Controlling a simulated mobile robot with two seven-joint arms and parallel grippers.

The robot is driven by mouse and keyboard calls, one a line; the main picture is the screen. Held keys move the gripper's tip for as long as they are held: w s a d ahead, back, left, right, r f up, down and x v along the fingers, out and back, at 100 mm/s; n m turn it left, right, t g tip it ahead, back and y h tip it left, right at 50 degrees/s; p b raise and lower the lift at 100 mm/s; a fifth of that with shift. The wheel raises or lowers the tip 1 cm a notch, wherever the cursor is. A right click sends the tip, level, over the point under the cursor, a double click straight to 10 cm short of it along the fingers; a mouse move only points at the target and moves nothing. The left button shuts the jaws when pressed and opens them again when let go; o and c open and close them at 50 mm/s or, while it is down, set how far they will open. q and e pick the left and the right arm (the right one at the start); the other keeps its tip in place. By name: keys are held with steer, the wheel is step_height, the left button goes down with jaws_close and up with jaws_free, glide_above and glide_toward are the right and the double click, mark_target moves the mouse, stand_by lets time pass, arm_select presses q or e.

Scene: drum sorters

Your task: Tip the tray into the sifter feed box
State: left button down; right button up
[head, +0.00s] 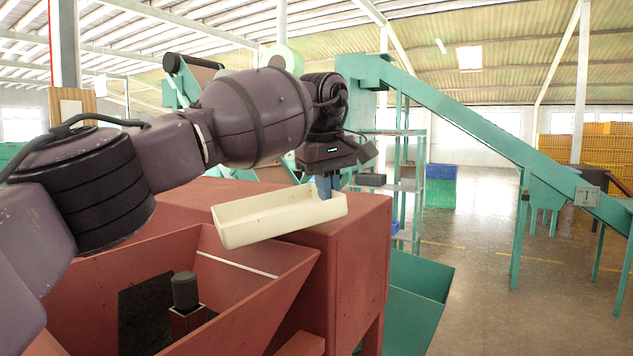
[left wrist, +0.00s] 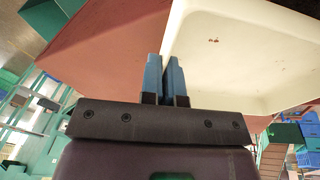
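My left gripper (head: 326,187) is shut on the right end of a cream tray (head: 285,222). In the left wrist view its two blue fingers (left wrist: 164,72) pinch the tray's rim (left wrist: 168,40). The tray looks nearly empty, with a few small brown specks on its floor. In the head view the tray slants, its left end lower. It hangs over the back edge of the red hopper-like feed box (head: 285,290), next to the red housing. Whether it touches the red metal I cannot tell. My right gripper is not in view.
A dark cylinder on a red post (head: 185,290) stands inside the feed box. A red housing (head: 350,240) stands right of it. A green conveyor (head: 470,120) slopes down to the right. Green shelves (head: 405,170) stand behind.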

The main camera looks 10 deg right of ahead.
arm_select(q)
steer(key=shift+w+d+f+y, duration=0.2)
steer(key=shift+d+f+y, duration=0.6)
steer(key=shift+d+f, duration=0.05)
